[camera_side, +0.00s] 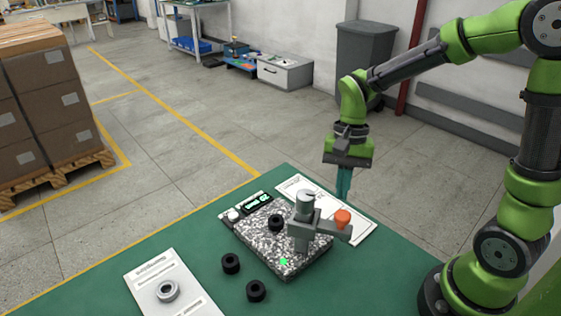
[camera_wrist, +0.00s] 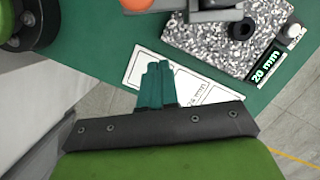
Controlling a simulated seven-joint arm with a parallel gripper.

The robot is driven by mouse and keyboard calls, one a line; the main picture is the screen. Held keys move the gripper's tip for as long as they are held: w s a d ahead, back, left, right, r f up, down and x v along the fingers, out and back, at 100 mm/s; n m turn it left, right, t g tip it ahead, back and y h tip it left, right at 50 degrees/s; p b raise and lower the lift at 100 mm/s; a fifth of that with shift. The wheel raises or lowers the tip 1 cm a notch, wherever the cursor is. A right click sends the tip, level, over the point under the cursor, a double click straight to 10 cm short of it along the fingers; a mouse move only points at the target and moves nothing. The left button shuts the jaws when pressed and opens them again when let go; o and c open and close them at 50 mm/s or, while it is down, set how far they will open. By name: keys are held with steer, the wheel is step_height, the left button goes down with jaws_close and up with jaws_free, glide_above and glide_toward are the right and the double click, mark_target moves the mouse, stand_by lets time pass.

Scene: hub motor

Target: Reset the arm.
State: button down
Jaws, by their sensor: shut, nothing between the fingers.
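My gripper (camera_side: 344,182) hangs above the far right edge of the green table (camera_side: 385,262), behind the measuring stand. Its teal fingers point down and are shut together with nothing between them. In the wrist view the gripper (camera_wrist: 155,68) is over a white printed sheet (camera_wrist: 195,82). The sheet also shows in the side view (camera_side: 352,236), partly hidden by the stand. The speckled stone base (camera_side: 262,238) carries a grey stand (camera_side: 304,222) with an orange knob (camera_side: 342,218), and a lit display (camera_side: 257,203). A black ring (camera_side: 276,222) sits on the base.
Two black rings (camera_side: 231,263) (camera_side: 256,291) lie on the table in front of the base. A white sheet (camera_side: 150,270) with a silver ring (camera_side: 168,291) lies at the front left. A dark bin (camera_side: 365,55) and stacked boxes (camera_side: 45,90) stand on the floor.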

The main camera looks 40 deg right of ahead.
steer(key=s+v, duration=0.1)
steer(key=v, duration=0.6)
steer(key=s+a+r+n+t, duration=0.2)
steer(key=s+r+n+t, duration=0.3)
steer(key=s+n+t, duration=0.1)
steer(key=n+t, duration=0.1)
steer(key=t, duration=0.1)
steer(key=shift+s+t, duration=0.35)
steer(key=shift+t, duration=0.05)
